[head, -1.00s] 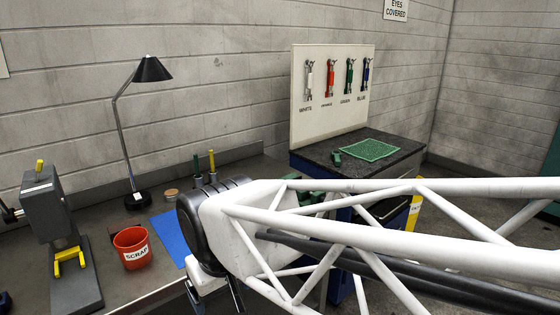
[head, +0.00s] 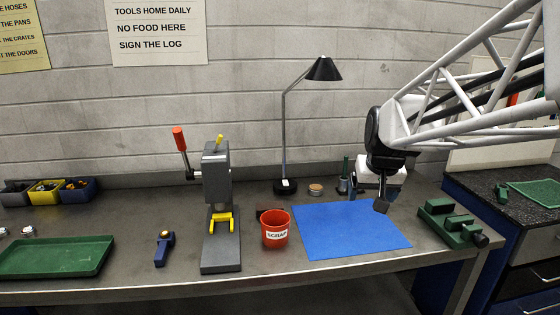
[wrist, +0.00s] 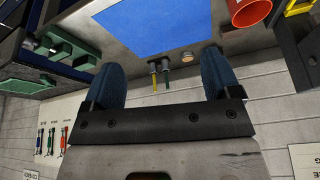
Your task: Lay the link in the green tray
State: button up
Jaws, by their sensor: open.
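The green tray (head: 98,262) lies flat on the left end of the bench in the head view, and its visible floor is empty. I cannot make out anything that is clearly the link in either view. My gripper (head: 381,205) hangs above the right part of the blue mat, far to the right of the tray. In the wrist view my gripper (wrist: 158,82) has its two blue fingers spread apart with nothing between them. The tray is outside the wrist view.
A grey press (head: 217,190) with a yellow fork, a red scrap cup (head: 275,236) and a lamp (head: 285,130) stand between tray and gripper. A dark blue hand tool (head: 164,248) lies near the tray. The blue mat (head: 345,230) is bare; a green fixture (head: 450,222) stands right of it.

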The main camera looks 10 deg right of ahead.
jog(key=w+d+m+t+h, duration=0.1)
jog(key=w+d+m, duration=0.1)
jog(key=w+d, duration=1.3)
jog(key=m+t+h, duration=0.1)
jog(key=m+h, duration=0.4)
send_over(503, 190)
jog(key=s+a, duration=0.4)
notch_tip(503, 190, down, 17)
jog(key=shift+f, duration=0.1)
jog(key=shift+d, duration=0.1)
jog(key=shift+x, duration=1.25)
jog(key=shift+w+f, duration=0.1)
jog(key=shift+x, duration=2.45)
jog(key=shift+c, duration=0.3)
